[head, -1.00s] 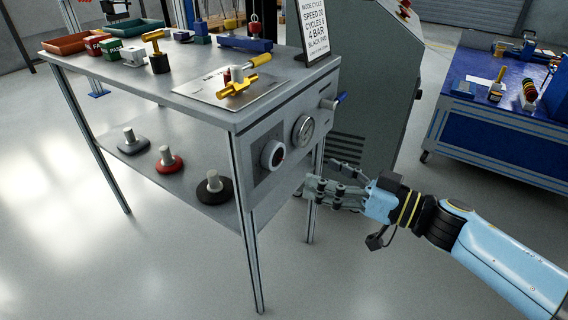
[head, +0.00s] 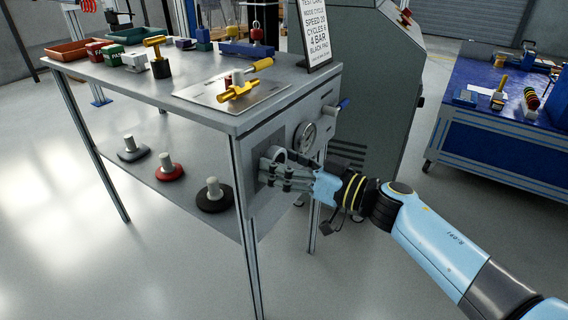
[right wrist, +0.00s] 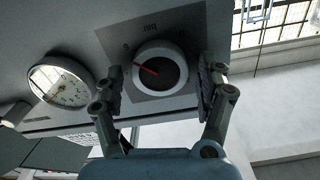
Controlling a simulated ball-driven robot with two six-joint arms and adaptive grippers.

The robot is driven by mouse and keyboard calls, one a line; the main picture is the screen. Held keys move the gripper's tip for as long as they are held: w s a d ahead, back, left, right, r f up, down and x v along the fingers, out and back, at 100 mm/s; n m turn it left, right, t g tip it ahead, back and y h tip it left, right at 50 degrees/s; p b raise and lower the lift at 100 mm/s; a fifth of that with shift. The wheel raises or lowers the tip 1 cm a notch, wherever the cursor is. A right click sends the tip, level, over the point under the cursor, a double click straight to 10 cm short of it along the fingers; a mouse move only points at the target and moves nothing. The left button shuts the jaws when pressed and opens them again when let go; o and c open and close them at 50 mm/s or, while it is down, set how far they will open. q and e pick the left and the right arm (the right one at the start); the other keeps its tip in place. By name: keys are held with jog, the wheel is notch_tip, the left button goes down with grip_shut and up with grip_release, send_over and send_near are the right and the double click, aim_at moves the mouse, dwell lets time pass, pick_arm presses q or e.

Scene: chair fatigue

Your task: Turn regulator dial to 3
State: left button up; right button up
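The regulator dial (right wrist: 158,70) is a round knob with a pale rim, a dark face and a red pointer, set on a grey plate on the table's side panel. In the right wrist view the pointer aims toward the left, near a printed mark. My right gripper (right wrist: 162,85) is open, with one finger on each side of the dial; I cannot tell whether the pads touch it. In the head view my right gripper (head: 275,175) covers most of the dial. My left gripper is not in view.
A round pressure gauge (head: 306,137) and a blue-handled valve (head: 341,104) sit beside the dial on the panel. A test card (head: 317,32) stands on the table (head: 215,122). Black, red and grey weighted bases lie on the lower shelf (head: 185,205).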

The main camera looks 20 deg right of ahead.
jog(key=c, duration=0.9)
jog(key=shift+c, duration=0.2)
